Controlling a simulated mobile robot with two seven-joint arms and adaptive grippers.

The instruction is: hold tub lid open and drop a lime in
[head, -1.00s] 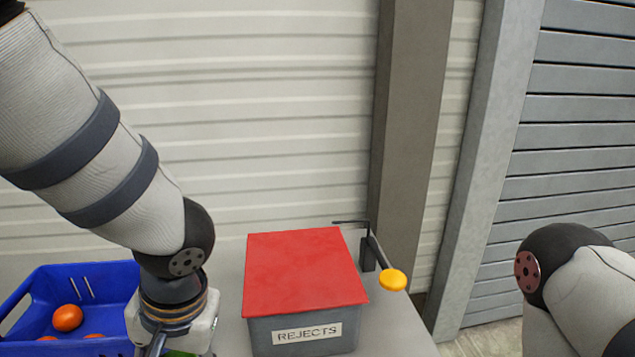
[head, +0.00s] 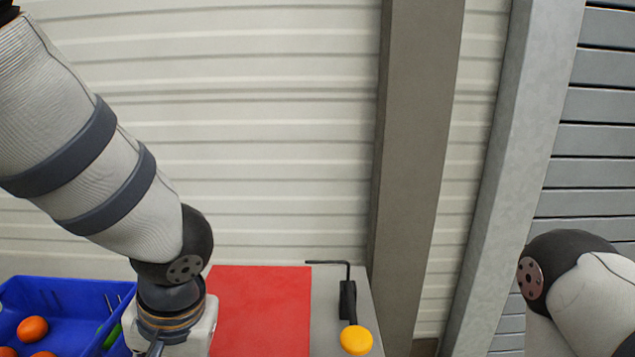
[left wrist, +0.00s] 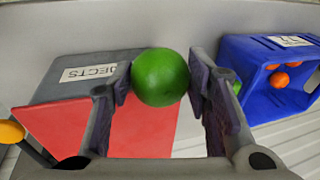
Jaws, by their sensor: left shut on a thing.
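A green lime (left wrist: 161,77) is held between the two fingers of my left gripper (left wrist: 160,82) in the left wrist view. In the head view only the top of my left gripper shows at the bottom; its fingers and the lime are out of frame. The grey tub (left wrist: 80,75) with a partly readable white label has a red lid (left wrist: 75,118), which also shows in the head view (head: 262,312). The lid lies flat and closed in the head view. My right gripper is outside both views; only part of my right arm shows.
A lever with a yellow knob (head: 356,340) stands right of the tub. A blue crate (head: 60,292) with orange fruit (head: 32,329) and a green one (head: 110,335) is at the left. A post (head: 420,150) and a ribbed wall (head: 250,130) stand behind.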

